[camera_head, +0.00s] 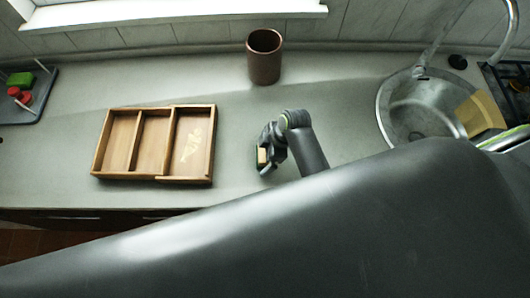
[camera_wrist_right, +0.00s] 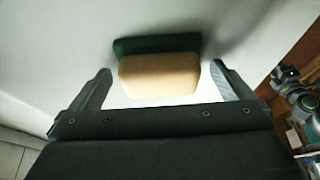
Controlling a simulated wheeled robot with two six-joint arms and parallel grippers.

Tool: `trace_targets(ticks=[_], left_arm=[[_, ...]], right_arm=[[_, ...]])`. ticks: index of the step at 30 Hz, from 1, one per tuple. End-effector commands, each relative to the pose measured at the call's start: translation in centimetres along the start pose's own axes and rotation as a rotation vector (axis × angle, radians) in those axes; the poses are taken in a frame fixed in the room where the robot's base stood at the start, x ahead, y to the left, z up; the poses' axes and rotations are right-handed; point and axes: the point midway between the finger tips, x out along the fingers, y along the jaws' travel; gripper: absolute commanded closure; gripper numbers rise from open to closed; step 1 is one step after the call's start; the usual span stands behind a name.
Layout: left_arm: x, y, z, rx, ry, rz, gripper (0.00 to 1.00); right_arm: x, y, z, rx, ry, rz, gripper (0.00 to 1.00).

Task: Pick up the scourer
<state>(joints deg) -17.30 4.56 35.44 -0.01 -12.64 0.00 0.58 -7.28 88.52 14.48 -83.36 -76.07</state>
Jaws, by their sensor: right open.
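The scourer (camera_wrist_right: 158,76) is a tan sponge block with a dark green side, lying on the counter in the right wrist view. In the head view the scourer (camera_head: 262,156) shows small, just at the left of my gripper. My right gripper (camera_wrist_right: 170,88) is open, with one finger on each side of the scourer and gaps between. In the head view my right gripper (camera_head: 268,155) is low over the counter, partly hidden by its own wrist. My left gripper is not in view.
A wooden tray (camera_head: 134,143) with compartments lies left of the gripper. A brown cup (camera_head: 264,57) stands behind. A round metal sink (camera_head: 389,126) is at the right, with a tan object (camera_head: 480,113) at its edge. A dark rack (camera_head: 45,88) holds green and red items at far left.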

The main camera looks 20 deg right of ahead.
Motion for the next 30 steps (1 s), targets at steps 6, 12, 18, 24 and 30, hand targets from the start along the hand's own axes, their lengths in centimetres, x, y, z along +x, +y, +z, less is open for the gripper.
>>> trace_targets(ticks=[6, 12, 18, 24, 30], left_arm=[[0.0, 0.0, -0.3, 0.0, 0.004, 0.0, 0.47], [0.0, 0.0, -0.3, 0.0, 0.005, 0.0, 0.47], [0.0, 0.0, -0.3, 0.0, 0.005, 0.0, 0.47], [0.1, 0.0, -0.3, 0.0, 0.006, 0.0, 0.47], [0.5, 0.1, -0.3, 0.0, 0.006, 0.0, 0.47]], right_arm=[[0.0, 0.0, 0.0, 0.0, 0.001, 0.0, 0.1], [0.0, 0.0, 0.0, 0.0, 0.001, 0.001, 0.37], [-0.1, 0.0, 0.0, 0.0, 0.001, 0.001, 0.46], [-0.2, 0.1, -0.1, 0.0, 0.002, 0.002, 0.46], [-1.4, 0.1, -0.7, 0.0, 0.003, 0.003, 0.46]])
